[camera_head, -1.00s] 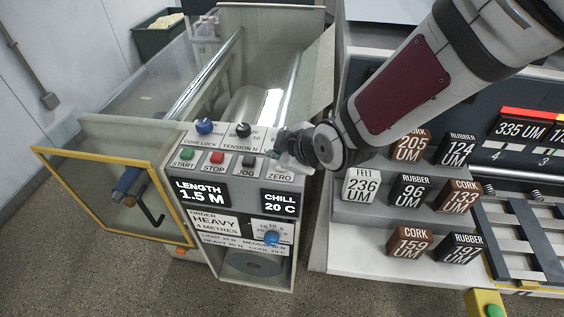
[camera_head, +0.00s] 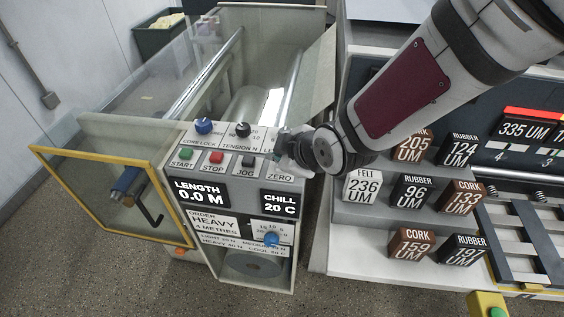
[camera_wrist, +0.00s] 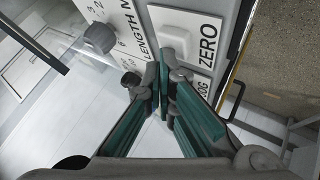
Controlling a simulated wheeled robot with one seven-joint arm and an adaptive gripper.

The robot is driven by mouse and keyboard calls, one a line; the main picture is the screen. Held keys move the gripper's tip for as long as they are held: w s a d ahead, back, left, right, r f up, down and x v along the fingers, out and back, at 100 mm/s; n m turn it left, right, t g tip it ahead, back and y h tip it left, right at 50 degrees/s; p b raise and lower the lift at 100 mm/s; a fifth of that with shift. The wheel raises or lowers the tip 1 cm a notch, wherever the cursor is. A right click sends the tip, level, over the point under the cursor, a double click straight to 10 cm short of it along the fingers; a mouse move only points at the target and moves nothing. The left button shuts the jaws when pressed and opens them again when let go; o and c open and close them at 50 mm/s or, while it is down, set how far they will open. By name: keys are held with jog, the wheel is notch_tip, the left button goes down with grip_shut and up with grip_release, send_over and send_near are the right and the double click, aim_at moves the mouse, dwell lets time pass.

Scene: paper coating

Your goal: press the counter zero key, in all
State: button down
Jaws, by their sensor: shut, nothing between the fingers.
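The coating machine's control panel (camera_head: 205,172) carries START, STOP, JOG and ZERO keys. The ZERO label (camera_head: 280,177) shows in the head view, but its key is hidden behind my gripper (camera_head: 288,152). In the wrist view, the pale ZERO key (camera_wrist: 172,40) sits beside its label, just beyond my fingertips (camera_wrist: 162,68). My gripper is shut and empty, and its tips are at or very near the key; I cannot tell whether they touch. The LENGTH display (camera_head: 200,193) reads 0.0 M. The CHILL display (camera_head: 281,203) reads 20 C.
A yellow-edged clear guard (camera_head: 105,156) stands open at the machine's left. An order card (camera_head: 212,221) reads HEAVY, 4 METRES. To the right, a stepped rack (camera_head: 355,213) holds several labelled blocks. A blue knob (camera_head: 204,126) and a black knob (camera_head: 242,130) rise from the panel.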

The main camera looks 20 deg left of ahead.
jog(key=shift+r, duration=0.1)
jog(key=shift+r+p, duration=0.45)
jog(key=shift+r, duration=0.3)
jog(key=shift+r+p, duration=1.55)
jog(key=shift+r, duration=0.95)
